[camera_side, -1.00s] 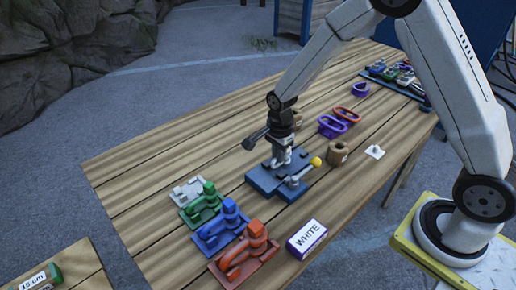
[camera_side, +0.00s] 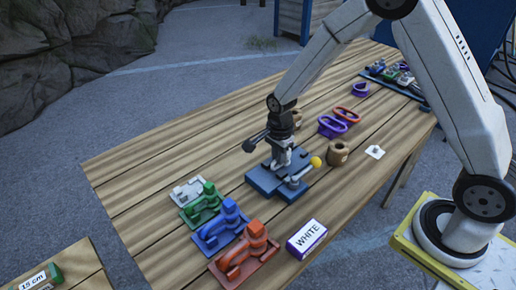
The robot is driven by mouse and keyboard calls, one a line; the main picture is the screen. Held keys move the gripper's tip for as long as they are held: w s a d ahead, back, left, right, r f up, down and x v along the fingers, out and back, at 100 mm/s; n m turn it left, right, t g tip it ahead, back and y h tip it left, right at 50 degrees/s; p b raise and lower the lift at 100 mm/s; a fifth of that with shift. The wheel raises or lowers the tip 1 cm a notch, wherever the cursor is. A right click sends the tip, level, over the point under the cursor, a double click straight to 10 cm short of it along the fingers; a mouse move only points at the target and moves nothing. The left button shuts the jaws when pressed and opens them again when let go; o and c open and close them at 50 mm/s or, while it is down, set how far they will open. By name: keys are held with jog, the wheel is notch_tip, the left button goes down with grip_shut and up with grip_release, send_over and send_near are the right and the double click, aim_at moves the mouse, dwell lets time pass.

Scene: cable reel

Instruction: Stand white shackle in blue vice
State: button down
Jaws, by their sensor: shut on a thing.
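The blue vice (camera_side: 265,182) sits near the middle of the wooden table, with a yellow-knobbed handle (camera_side: 316,162) on its right. My gripper (camera_side: 283,152) points down right over the vice and is shut on the white shackle (camera_side: 283,158). Only a small pale part of the shackle shows beneath the fingers, at the vice jaws. The gripper hides the rest, and I cannot tell how deep it sits between the jaws.
Grey, green, blue (camera_side: 222,228) and orange (camera_side: 246,252) clamp-like pieces on plates stand at the front left. A box marked WHITE (camera_side: 307,239) is at the front. A brown ring (camera_side: 338,153), purple (camera_side: 331,127) and red loops lie right of the vice.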

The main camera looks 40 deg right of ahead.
jog(key=c, duration=0.6)
grip_release()
jog(key=shift+r, duration=0.1)
jog(key=shift+r, duration=3.8)
jog(key=shift+s, duration=0.1)
jog(key=s+n+t, duration=0.1)
jog(key=s+n, duration=0.3)
jog(key=n, duration=0.2)
jog(key=s+r+n, duration=0.1)
jog(key=s+n, duration=0.4)
jog(key=n, duration=0.1)
jog(key=s+d+r+n+t, duration=0.1)
jog(key=s+n, duration=0.4)
jog(key=n, duration=0.1)
jog(key=shift+s+d+r+t, duration=0.1)
jog(key=shift+s+r+t, duration=0.1)
jog(key=shift+t, duration=0.1)
